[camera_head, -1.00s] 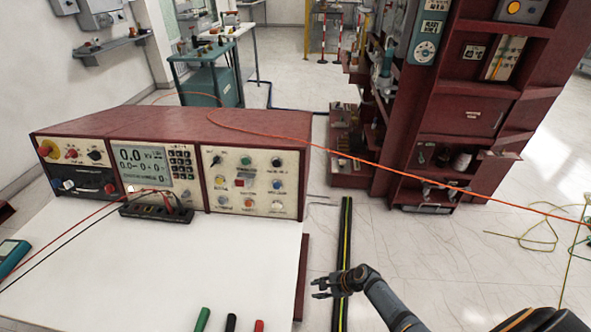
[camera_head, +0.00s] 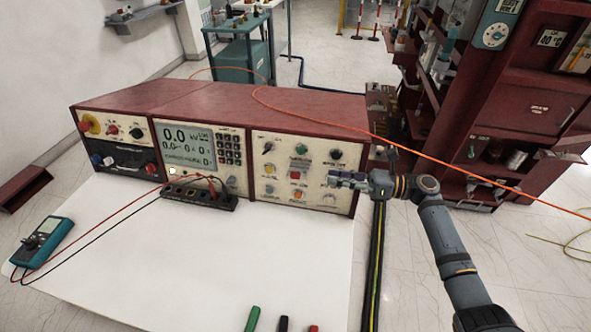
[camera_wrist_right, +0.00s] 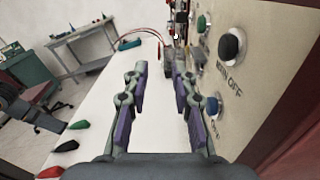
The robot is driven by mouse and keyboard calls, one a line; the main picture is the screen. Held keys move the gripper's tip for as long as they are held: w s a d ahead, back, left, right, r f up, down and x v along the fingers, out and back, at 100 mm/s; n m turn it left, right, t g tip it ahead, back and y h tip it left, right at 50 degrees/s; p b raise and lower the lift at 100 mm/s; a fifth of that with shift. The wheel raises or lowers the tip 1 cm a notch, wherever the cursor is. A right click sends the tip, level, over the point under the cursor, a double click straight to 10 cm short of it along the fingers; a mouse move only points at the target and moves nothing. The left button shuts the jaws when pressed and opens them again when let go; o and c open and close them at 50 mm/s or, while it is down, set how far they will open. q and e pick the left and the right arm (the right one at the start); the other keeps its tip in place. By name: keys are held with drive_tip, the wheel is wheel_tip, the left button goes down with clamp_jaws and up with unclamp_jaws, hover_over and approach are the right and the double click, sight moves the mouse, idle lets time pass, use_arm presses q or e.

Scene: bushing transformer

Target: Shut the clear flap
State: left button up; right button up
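The red-cased control console (camera_head: 225,100) stands at the back of the white table. Its right panel (camera_head: 262,184) carries several coloured buttons and knobs, including a red one (camera_head: 296,174) near the middle. I cannot clearly make out the clear flap; something small sticks out from the panel in the wrist view, too small to identify. My right gripper (camera_head: 335,179) is in front of the panel's right part, pointing left along its face. In the wrist view the right gripper (camera_wrist_right: 160,72) has its fingers apart with nothing between them. My left gripper is not in view.
A black terminal strip (camera_head: 200,195) with red and black leads sits before the console. A teal meter (camera_head: 42,240) lies at left. Green, black and red plugs (camera_head: 283,324) lie at the front edge. An orange cable (camera_head: 385,140) crosses behind my right arm. The table's middle is bare.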

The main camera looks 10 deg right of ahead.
sight(301, 176)
drive_tip(key=p+x, duration=0.1)
drive_tip(key=x, duration=0.8)
drive_tip(key=shift+a, duration=0.2)
drive_tip(key=shift+w+a, duration=0.1)
drive_tip(key=shift+a, duration=0.2)
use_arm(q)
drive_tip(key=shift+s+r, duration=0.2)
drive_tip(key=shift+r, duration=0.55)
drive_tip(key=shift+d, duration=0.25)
use_arm(e)
clamp_jaws()
